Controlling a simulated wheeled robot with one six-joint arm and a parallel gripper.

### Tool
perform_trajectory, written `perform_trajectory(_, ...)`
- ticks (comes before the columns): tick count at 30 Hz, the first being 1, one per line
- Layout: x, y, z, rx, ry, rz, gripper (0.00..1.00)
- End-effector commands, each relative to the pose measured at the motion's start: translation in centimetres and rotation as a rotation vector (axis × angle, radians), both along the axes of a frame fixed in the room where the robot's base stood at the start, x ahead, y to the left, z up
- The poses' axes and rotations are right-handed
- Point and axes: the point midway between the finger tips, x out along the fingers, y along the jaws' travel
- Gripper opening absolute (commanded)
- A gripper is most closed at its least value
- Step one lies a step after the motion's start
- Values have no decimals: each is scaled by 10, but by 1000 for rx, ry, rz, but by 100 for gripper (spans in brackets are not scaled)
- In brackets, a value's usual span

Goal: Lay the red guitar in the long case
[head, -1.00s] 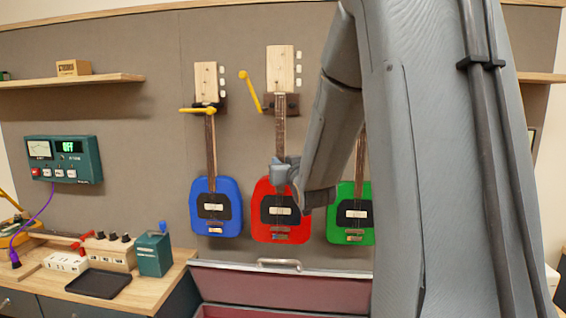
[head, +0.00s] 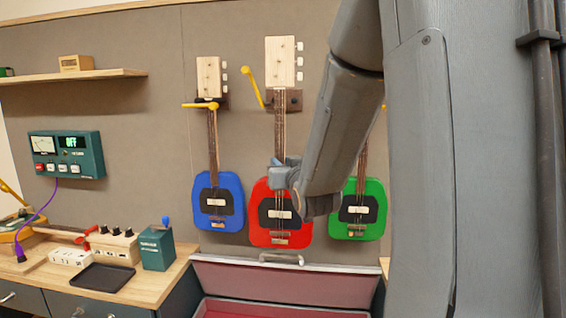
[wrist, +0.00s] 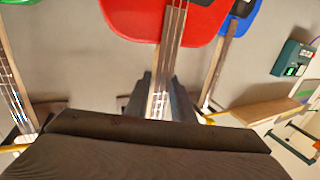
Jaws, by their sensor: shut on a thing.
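The red guitar (head: 264,228) is upright in front of the wall, between the blue and green ones. My gripper (head: 284,172) is shut on its neck just above the body. The wrist view shows the neck (wrist: 172,50) running between the fingers (wrist: 158,98), with the red body (wrist: 205,22) beyond. The yellow latch (head: 252,86) there is swung upward. The long case (head: 285,284) lies open below the guitars, its pinkish-red lining showing. Its lower part is cut off by the frame.
The blue guitar (head: 232,187) hangs at left with its yellow latch across the neck. The green guitar (head: 375,190) hangs at right, partly hidden by my arm. A bench with a black tray (head: 100,278) and small boxes stands left of the case.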

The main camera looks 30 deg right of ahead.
Motion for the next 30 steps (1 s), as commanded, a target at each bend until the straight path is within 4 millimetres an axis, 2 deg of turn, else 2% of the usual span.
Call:
perform_trajectory(4,-7,5,5,-2,-11,0,0)
perform_trajectory(21,-34,23,4,-2,-9,0,0)
perform_trajectory(30,-38,25,4,-2,-10,-1,0)
